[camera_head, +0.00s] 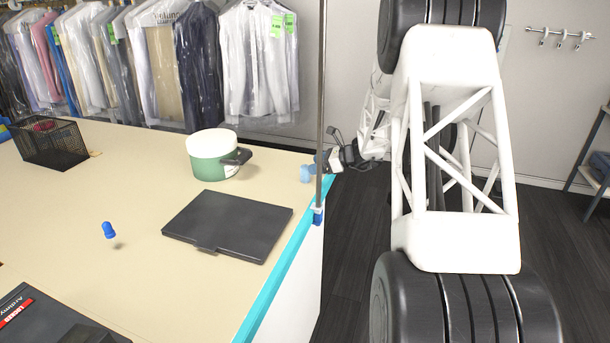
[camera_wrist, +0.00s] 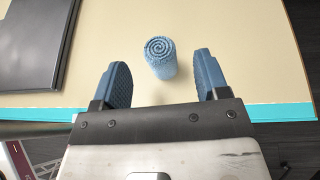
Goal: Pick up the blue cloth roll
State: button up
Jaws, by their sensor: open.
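The blue cloth roll (camera_wrist: 161,64) stands on the cream table, its spiral end facing up in the wrist view. In the head view it is a small light-blue shape (camera_head: 306,174) near the table's right edge. My gripper (camera_wrist: 162,78) is open, with one blue fingertip on each side of the roll's lower part in the wrist view. Gaps show between the roll and both fingers, and nothing is held. In the head view my gripper (camera_head: 336,160) is small, just right of the roll and partly behind a thin upright pole.
The pole (camera_head: 321,100) rises at the table's edge. A dark flat panel (camera_head: 228,225) and a green-and-white pot (camera_head: 213,160) lie left of the roll. A small bright-blue object (camera_head: 109,230), a black mesh basket (camera_head: 55,145) and hanging garments (camera_head: 200,60) are farther off.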

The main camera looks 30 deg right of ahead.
aim_at(304, 166)
jog(key=shift+w+a+f, duration=0.25)
jog(key=shift+w+a, duration=0.15)
jog(key=shift+a, duration=0.1)
jog(key=shift+w+a, duration=0.1)
jog(key=shift+x, duration=2.5)
jog(key=c, duration=1)
notch_tip(304, 166, up, 18)
